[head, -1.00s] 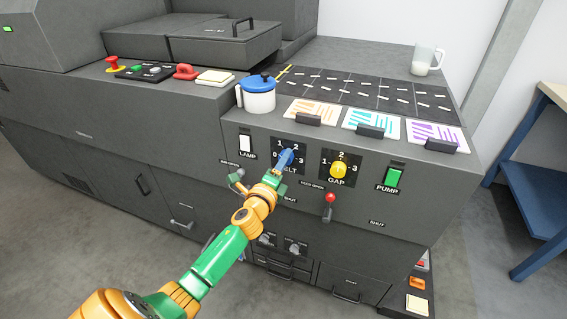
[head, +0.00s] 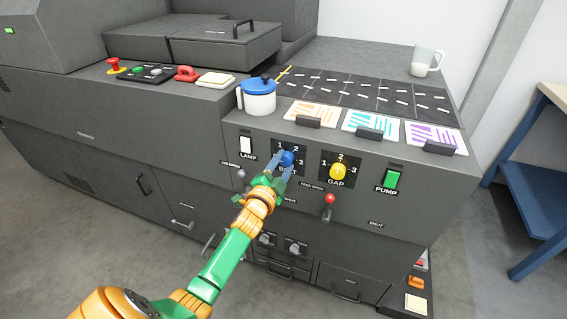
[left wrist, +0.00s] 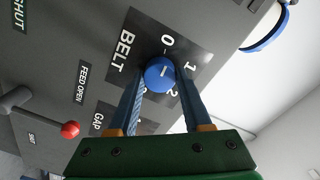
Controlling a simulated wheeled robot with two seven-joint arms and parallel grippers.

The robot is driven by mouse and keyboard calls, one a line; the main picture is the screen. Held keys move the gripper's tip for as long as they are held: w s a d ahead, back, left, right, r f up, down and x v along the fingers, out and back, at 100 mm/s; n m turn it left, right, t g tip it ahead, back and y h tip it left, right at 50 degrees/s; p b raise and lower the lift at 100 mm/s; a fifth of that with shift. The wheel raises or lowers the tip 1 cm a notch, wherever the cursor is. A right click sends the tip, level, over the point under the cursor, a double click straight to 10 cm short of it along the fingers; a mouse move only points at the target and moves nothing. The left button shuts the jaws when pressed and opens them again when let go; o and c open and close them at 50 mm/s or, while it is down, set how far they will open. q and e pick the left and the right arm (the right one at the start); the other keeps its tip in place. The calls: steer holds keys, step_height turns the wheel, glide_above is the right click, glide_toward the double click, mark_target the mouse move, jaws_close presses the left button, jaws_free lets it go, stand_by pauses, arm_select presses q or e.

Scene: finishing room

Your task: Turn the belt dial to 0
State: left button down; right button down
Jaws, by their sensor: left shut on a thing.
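The belt dial is a blue round knob (left wrist: 160,73) on a black plate (left wrist: 128,50) with white numbers and the word BELT. The knob also shows in the head view (head: 287,158). My left gripper (left wrist: 161,88) has one blue finger on each side of the knob and is shut on it. A short white mark shows on the knob's face; I cannot tell surely which number it points to. My right gripper is not in view.
The yellow gap dial (head: 338,171) sits right of the belt plate. A white lamp switch (head: 246,145) is to the left and a green pump switch (head: 392,179) farther right. A red-tipped lever (head: 329,200) is below. A blue-lidded pot (head: 258,96) stands above.

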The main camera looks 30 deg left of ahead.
arm_select(q)
steer(key=shift+f+n, duration=0.1)
steer(key=shift+n, duration=0.7)
steer(key=shift+c, duration=1.7)
jaws_free()
steer(key=v, duration=0.7)
steer(key=shift+p, duration=0.35)
steer(key=shift+s, duration=0.1)
